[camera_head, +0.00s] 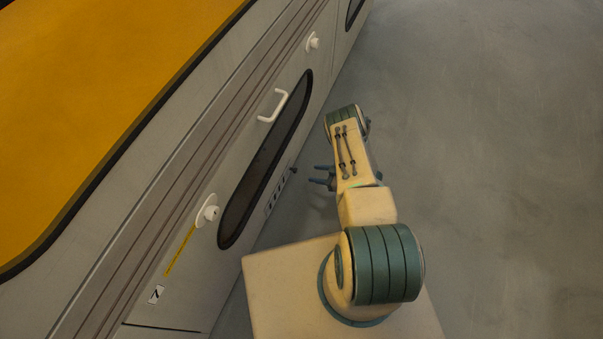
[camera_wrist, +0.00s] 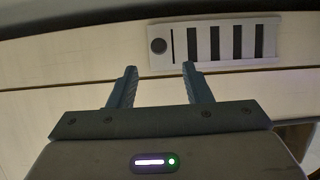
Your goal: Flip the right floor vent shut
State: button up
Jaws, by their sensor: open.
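A floor vent (camera_wrist: 228,42) shows in the wrist view as a pale plate with several dark slots, low on a light panel. A round dark knob (camera_wrist: 158,45) is at its left end. In the head view the vent (camera_head: 276,200) is small, below the long dark window, with the knob (camera_head: 293,170) sticking out at its far end. My gripper (camera_wrist: 160,68) is open and empty, its fingers pointing at the panel. The knob appears between and just beyond the fingertips, apart from them. In the head view my gripper (camera_head: 322,175) is just right of the knob.
A grey wall with an orange top (camera_head: 110,75) runs along the left. It carries a dark window (camera_head: 262,165), a white handle (camera_head: 273,106) and white round fittings (camera_head: 208,211). The grey floor (camera_head: 490,150) on the right is clear.

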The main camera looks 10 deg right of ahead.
jog(key=b+x, duration=0.2)
jog(key=x, duration=0.6)
jog(key=shift+s+d, duration=0.1)
grip_shut()
